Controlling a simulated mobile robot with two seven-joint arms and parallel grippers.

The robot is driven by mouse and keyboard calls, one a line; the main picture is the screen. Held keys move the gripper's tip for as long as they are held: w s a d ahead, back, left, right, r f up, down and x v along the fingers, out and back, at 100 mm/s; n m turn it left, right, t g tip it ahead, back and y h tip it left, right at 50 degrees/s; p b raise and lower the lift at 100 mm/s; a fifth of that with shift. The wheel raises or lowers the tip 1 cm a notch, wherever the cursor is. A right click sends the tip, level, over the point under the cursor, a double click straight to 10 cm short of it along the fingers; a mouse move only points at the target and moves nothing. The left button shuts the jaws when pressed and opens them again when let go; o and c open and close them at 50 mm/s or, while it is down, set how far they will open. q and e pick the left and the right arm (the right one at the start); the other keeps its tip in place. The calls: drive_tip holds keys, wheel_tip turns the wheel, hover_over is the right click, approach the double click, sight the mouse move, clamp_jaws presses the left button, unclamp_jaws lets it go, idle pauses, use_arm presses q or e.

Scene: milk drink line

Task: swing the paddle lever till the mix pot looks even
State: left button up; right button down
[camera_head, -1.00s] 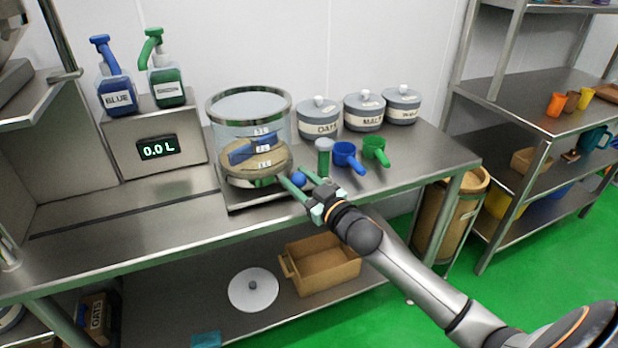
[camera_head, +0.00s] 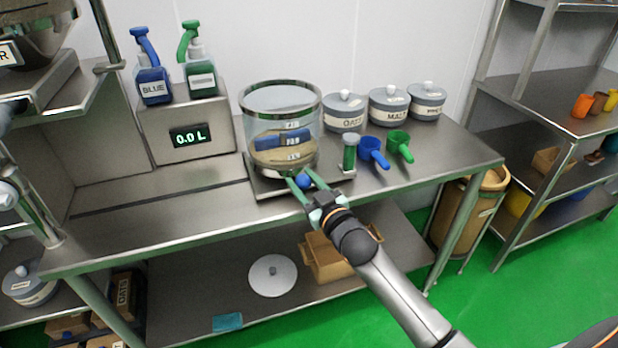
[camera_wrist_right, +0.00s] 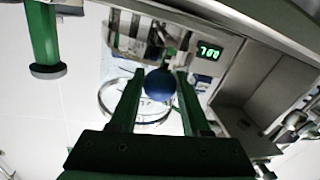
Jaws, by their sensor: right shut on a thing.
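The mix pot (camera_head: 241,135) is a clear cylinder with a metal rim, standing on a steel base on the bench. A blue paddle (camera_head: 270,141) lies across its inside, above and against a tan mass (camera_head: 284,158). I cannot tell whether the mix is even. The paddle lever's blue ball knob (camera_head: 304,182) sticks out at the pot's front. My right gripper (camera_head: 301,179) is shut on this knob, with a green finger on either side. The knob also shows between the fingers in the right wrist view (camera_wrist_right: 160,84). My left gripper is not in view.
Blue (camera_head: 153,82) and green (camera_head: 201,78) pump bottles stand at left above a 0.0 L display (camera_head: 188,136). The bench front-left is clear.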

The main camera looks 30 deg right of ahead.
drive_tip(key=shift+a, duration=0.2)
drive_tip(key=shift+c, duration=1.9)
unclamp_jaws()
drive_tip(key=s, duration=1.2)
drive_tip(key=shift+s+d, duration=0.25)
drive_tip(key=shift+d, duration=0.2)
drive_tip(key=s+a+f+g+p, duration=0.3)
drive_tip(key=s+a+f+g, duration=0.1)
drive_tip(key=s+f, duration=0.5)
drive_tip(key=s+a+f+m+g+y+p, duration=0.1)
drive_tip(key=s+a+f+g+p, duration=0.2)
drive_tip(key=s+f, duration=0.6)
wheel_tip(320, 180, down, 2)
drive_tip(key=shift+a+f+g, duration=0.1)
drive_tip(key=shift+a+g, duration=0.75)
drive_tip(key=shift+g, duration=0.15)
